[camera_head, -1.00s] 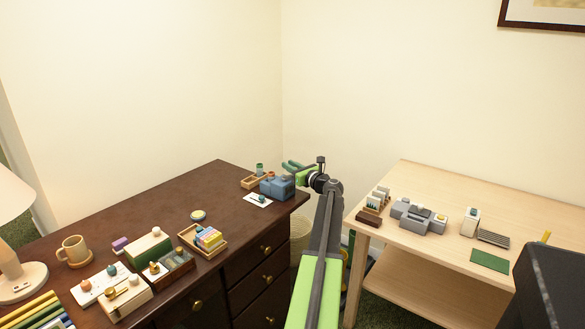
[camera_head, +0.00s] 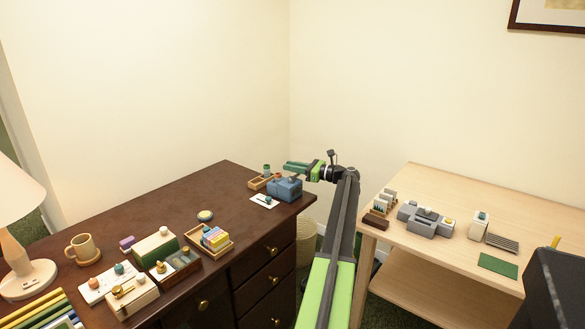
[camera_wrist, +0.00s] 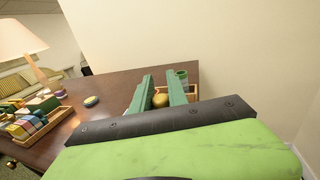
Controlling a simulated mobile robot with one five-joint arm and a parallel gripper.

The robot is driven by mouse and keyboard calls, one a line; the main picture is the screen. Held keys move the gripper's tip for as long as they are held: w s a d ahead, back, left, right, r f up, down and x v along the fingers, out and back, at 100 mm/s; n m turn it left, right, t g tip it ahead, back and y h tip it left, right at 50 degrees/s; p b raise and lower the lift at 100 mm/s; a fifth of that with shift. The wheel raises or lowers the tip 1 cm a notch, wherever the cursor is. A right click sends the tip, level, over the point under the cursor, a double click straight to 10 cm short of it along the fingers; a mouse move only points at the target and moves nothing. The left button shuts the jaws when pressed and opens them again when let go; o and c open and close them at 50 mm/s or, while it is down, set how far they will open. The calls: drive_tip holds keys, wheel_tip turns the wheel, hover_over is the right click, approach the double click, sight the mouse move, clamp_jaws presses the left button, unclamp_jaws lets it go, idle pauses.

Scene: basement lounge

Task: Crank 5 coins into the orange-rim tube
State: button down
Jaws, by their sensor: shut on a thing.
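A blue-grey boxy device (camera_head: 287,190) stands near the far right corner of the dark brown desk. My gripper (camera_head: 290,165) is just above and behind it, with its green fingers pointing left. In the wrist view, my gripper (camera_wrist: 160,78) is shut on a round gold-brown knob (camera_wrist: 160,100) between its fingers. The knob's link to the device is hidden. A green tube (camera_head: 266,169) stands upright beyond the device, by a wooden tray (camera_head: 257,185). It also shows just right of the fingers in the wrist view (camera_wrist: 183,76). Its rim colour and any coins inside are too small to tell.
A white card (camera_head: 264,202) with a small dark item lies before the device. Boxes, a mug (camera_head: 82,248) and a lamp (camera_head: 22,220) crowd the desk's left. A pale table (camera_head: 480,205) with grey devices stands right, across a gap.

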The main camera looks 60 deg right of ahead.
drive_tip(key=shift+d, duration=0.1)
drive_tip(key=c, duration=1.3)
unclamp_jaws()
drive_tip(key=s+d, duration=0.1)
drive_tip(key=s, duration=1.6)
drive_tip(key=shift+s+d, duration=0.2)
drive_tip(key=shift+d, duration=0.1)
